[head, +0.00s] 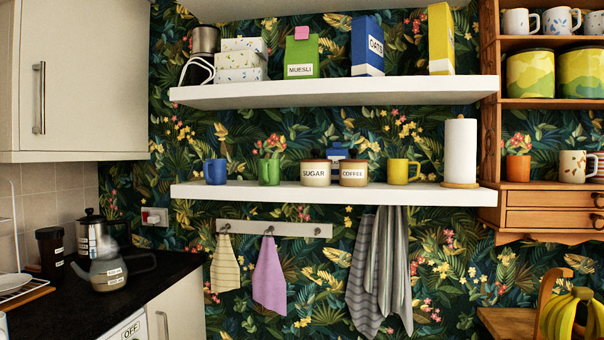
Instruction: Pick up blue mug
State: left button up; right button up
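The blue mug (215,171) stands upright near the left end of the lower white shelf (330,194) in the head view. A green mug (269,172) stands to its right on the same shelf, with a gap between them. Neither of my grippers shows in the head view, and nothing is touching the blue mug.
The lower shelf also holds sugar (315,172) and coffee (353,172) jars, a yellow mug (404,171) and a paper roll (460,152). The upper shelf (335,91) hangs above. A wall cupboard (85,80) is at left, over a dark counter (150,275) with a kettle (107,272).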

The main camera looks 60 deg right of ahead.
aim_at(214, 170)
jog(key=z, duration=1.65)
